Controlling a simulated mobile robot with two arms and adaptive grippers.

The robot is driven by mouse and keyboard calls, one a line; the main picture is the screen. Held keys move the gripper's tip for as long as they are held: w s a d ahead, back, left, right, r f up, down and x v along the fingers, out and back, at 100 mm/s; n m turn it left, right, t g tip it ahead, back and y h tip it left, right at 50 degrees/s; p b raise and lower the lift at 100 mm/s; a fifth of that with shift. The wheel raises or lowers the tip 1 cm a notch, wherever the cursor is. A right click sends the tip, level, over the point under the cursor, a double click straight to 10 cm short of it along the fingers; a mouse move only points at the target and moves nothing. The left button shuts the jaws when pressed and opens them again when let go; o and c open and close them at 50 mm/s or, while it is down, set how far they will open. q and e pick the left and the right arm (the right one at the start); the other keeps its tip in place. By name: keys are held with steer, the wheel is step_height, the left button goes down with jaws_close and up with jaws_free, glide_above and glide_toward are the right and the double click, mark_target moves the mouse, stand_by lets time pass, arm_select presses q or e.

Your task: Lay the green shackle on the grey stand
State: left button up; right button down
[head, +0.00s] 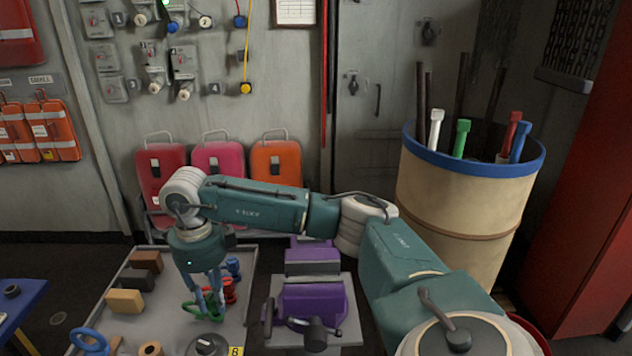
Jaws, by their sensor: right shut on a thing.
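My right gripper (208,302) points down over the grey tray (178,328) and is shut on the green shackle (190,310). The shackle is low over the tray, partly hidden by the fingers; I cannot tell whether it touches the surface. A round grey piece (206,345) with a dark slot on top is just in front of it, beside a yellow "B" label (236,351), cut by the bottom edge. I cannot tell for sure whether this is the grey stand. My left gripper is out of view.
A red piece (230,291) and a blue piece (234,267) stand close right of the gripper. Several blocks (125,301) lie at the tray's left, with a blue ring (90,341) in front. A purple vise (313,300) stands to the right. A barrel (455,200) is further right.

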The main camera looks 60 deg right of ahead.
steer(key=shift+f, duration=0.1)
steer(key=shift+f+b, duration=0.55)
steer(key=shift+f, duration=0.1)
steer(key=shift+f, duration=0.1)
steer(key=c, duration=1.4)
jaws_free()
step_height(320, 180, up, 12)
steer(key=shift+r, duration=0.1)
